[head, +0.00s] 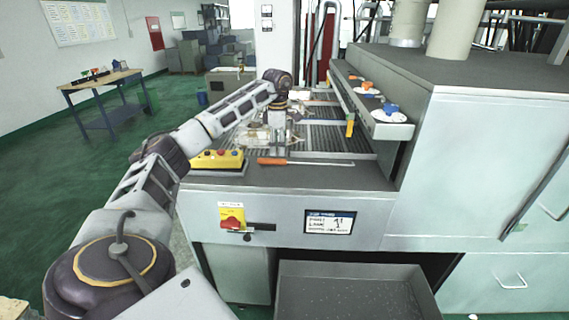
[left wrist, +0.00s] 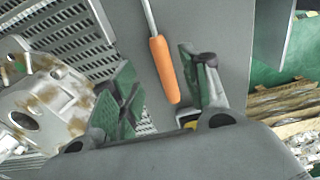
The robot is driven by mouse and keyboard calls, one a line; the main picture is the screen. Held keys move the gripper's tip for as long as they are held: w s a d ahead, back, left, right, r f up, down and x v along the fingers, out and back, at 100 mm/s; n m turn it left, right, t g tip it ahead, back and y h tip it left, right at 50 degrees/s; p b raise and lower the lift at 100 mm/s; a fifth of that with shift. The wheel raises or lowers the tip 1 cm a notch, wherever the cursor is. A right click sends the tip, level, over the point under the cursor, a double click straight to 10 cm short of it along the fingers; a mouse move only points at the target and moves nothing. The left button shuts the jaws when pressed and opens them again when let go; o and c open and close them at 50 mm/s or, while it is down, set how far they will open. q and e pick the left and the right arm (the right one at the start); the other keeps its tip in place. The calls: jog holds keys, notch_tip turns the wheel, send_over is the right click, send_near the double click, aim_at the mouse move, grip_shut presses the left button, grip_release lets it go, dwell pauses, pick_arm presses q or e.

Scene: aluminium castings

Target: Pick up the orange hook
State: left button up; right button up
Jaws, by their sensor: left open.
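The orange hook (head: 272,161) lies on the grey machine top near its front edge, orange handle to the left and thin metal rod to the right. In the left wrist view the orange handle (left wrist: 164,70) appears between the fingers, with the rod running up out of frame. My left gripper (head: 279,143) points down just behind the handle in the head view. In the left wrist view its two green-padded fingers (left wrist: 160,88) are apart, one on each side of the handle, with gaps to it. Nothing is held. The right gripper is not in view.
A metal casting (left wrist: 48,108) lies on the slatted grate (head: 325,137) close to the left finger in the wrist view. A yellow button box (head: 217,158) stands left of the hook. A ledge (head: 390,131) with cups runs along the right. A grey bin (head: 330,272) sits below.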

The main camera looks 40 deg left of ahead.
pick_arm(q)
jog(key=shift+f, duration=0.1)
jog(key=shift+s+f+p, duration=0.15)
jog(key=shift+f, duration=1.1)
jog(key=shift+s+f+p, duration=0.1)
jog(key=shift+f+p, duration=0.05)
jog(key=shift+f, duration=1.1)
grip_shut()
